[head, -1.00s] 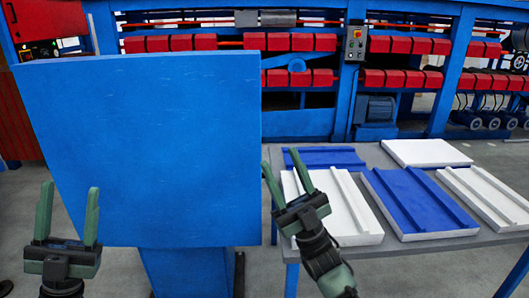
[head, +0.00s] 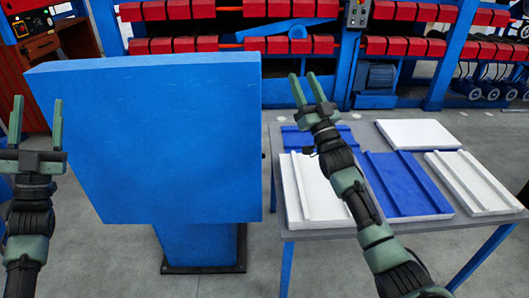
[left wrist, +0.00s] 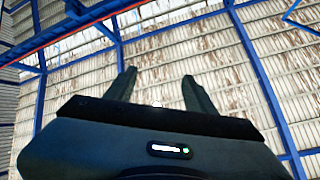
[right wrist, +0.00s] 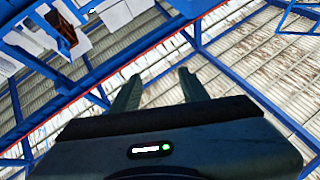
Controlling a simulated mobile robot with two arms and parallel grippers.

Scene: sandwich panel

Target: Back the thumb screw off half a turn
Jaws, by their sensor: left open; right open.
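I cannot make out a thumb screw in any view. A large blue panel box (head: 150,140) on a blue post (head: 200,245) stands in the middle of the head view, with a plain face towards me. My left gripper (head: 36,122) is open and empty, upright at the box's left edge. My right gripper (head: 306,90) is open and empty, raised to the right of the box and above the table's far left part. The left wrist view shows its open fingers (left wrist: 160,88) against the roof. The right wrist view also shows open fingers (right wrist: 158,90) and roof.
A grey table (head: 375,138) at the right bears white panels (head: 465,180) and blue panels (head: 408,185). A blue machine with red blocks (head: 180,45) runs across the back. A control box (head: 358,13) hangs on it. Grey floor is free in front of the post.

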